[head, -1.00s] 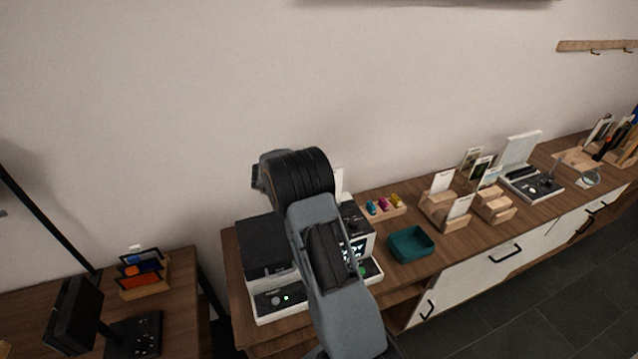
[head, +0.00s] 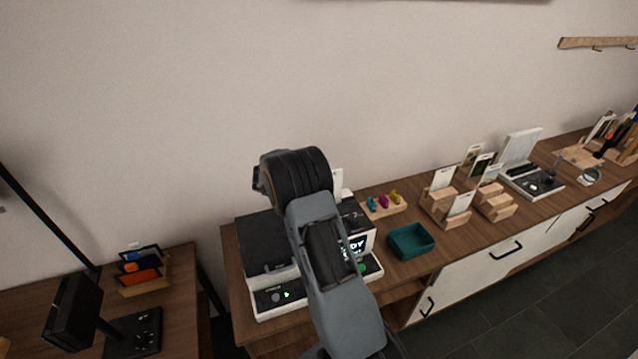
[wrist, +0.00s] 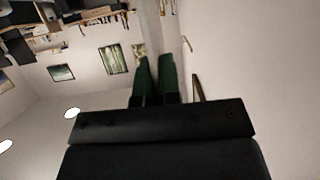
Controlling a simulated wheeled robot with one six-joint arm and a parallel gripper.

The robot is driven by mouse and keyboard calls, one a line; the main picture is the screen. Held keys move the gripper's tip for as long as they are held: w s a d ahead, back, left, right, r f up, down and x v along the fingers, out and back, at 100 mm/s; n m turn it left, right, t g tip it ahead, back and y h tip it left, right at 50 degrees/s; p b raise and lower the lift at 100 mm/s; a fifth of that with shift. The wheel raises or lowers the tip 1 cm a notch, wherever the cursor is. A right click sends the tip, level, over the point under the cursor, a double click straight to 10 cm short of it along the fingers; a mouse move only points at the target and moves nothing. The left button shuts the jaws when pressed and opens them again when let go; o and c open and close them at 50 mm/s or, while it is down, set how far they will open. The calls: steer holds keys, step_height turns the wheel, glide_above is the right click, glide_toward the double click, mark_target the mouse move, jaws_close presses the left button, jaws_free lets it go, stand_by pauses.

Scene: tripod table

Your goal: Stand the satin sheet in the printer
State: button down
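The printer (head: 268,301) looks to be the black-and-white machine at the left end of the counter, with green lights and a lit display. My arm covers much of it. A white sheet edge (head: 338,182) stands upright behind my arm; I cannot tell whether it is in the printer or which sheet it is. Several pale sheets or cards (head: 443,177) stand in wooden holders (head: 437,206) to the right; I cannot tell which is satin. My gripper (wrist: 157,62) shows in the wrist view with two green fingers a little apart and no sheet visible between them. It is hidden in the head view.
A teal tray (head: 411,253) sits right of the printer, in front of a wooden block with coloured pieces (head: 384,204). A black-and-white device (head: 530,181) stands farther right. A separate table at left holds an orange-and-blue rack (head: 143,272). Bare counter lies around the tray.

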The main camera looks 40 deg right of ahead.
steer(key=shift+f+b, duration=0.35)
steer(key=shift+f, duration=0.7)
steer(key=c, duration=1.2)
jaws_free()
steer(key=shift+c, duration=0.2)
steer(key=shift+a, duration=0.1)
steer(key=b+v, duration=0.2)
steer(key=v, duration=1.1)
steer(key=shift+a, duration=0.3)
steer(key=shift+w+r, duration=0.1)
steer(key=shift+r, duration=0.1)
step_height(320, 180, up, 9)
steer(key=p, duration=0.8)
